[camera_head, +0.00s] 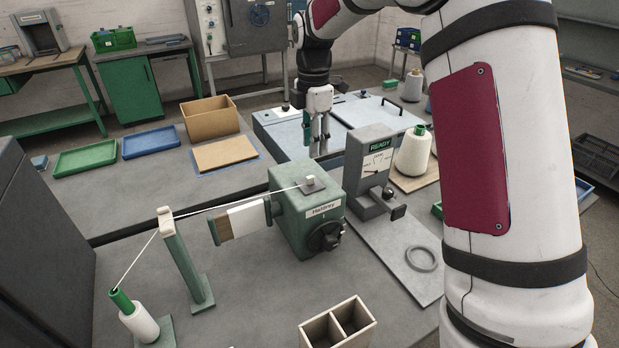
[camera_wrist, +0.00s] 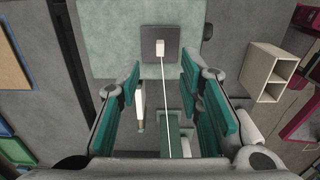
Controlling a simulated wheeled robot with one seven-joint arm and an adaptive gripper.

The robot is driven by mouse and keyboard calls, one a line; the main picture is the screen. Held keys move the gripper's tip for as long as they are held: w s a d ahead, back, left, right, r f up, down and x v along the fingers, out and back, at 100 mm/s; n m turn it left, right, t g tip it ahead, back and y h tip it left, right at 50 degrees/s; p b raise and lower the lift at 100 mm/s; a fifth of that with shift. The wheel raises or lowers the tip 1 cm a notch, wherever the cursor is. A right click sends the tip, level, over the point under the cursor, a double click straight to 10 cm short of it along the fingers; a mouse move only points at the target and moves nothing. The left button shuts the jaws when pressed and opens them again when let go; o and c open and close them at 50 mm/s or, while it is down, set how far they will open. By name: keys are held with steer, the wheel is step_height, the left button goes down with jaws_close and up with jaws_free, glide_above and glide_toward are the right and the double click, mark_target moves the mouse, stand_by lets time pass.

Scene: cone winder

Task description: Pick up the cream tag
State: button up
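The cream tag (camera_head: 309,180) is a small pale block on a grey square pad on top of the green winder housing (camera_head: 297,222). A white yarn runs from it to the guide post at the left. In the wrist view the cream tag (camera_wrist: 160,48) lies on its dark grey pad (camera_wrist: 148,53), ahead of the fingertips and roughly between their lines. My gripper (camera_head: 316,145) points down in the head view, apart from the tag. In the wrist view my gripper (camera_wrist: 163,68) has its green-padded fingers spread, with nothing held between them.
The guide post (camera_head: 182,255) and a green-tipped yarn cone (camera_head: 138,320) stand at the left. A READY display unit (camera_head: 369,170) stands right of the housing. A two-compartment box (camera_head: 338,324) is at the front. A large white cone (camera_head: 413,152) stands behind the display.

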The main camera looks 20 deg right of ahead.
mark_target(312, 176)
step_height(312, 176, down, 10)
steer(key=shift+a+r+p, duration=0.15)
steer(key=shift+p, duration=0.9)
steer(key=shift+c, duration=0.5)
jaws_close()
